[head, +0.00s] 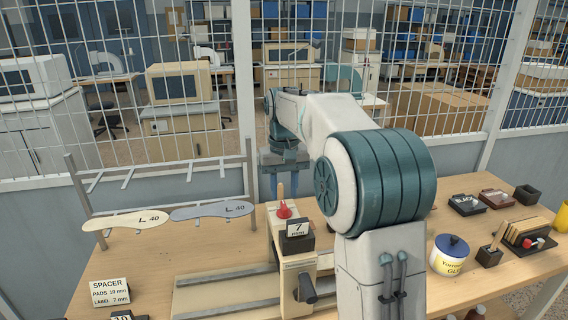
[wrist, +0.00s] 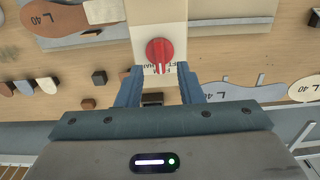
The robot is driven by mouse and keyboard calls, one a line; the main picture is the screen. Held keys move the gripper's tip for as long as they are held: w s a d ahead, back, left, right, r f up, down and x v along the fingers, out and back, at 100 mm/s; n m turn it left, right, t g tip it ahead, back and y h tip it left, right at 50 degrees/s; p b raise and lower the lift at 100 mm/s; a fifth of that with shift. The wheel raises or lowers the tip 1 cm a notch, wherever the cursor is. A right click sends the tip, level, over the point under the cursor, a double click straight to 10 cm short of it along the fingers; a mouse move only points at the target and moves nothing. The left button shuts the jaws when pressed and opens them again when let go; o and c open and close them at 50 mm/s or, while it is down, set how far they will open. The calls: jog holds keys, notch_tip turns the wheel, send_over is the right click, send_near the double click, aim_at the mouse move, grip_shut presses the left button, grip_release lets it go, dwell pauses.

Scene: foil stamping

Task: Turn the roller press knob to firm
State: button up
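The roller press (head: 295,262) stands on the wooden table, with a black-based card reading 7 mm (head: 298,229) on it. Its red knob (head: 284,211) sits on top; the wrist view shows the round red knob (wrist: 160,51) with a white mark at its lower edge. My gripper (head: 285,185) points down at the far side of the press. In the wrist view my gripper (wrist: 160,75) has two blue fingers spread apart, with the knob just beyond their tips and nothing held.
Insole shapes (head: 213,210) marked L 40 rest by a metal rack on the left. A spacer sign (head: 110,291) stands at the front left. A glue pot (head: 449,256) and small trays (head: 467,204) are on the right. A wire mesh fence (head: 190,60) stands behind the table.

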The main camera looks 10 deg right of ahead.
aim_at(284, 205)
notch_tip(284, 205, up, 10)
jog(key=shift+f, duration=0.25)
jog(key=shift+s, duration=0.1)
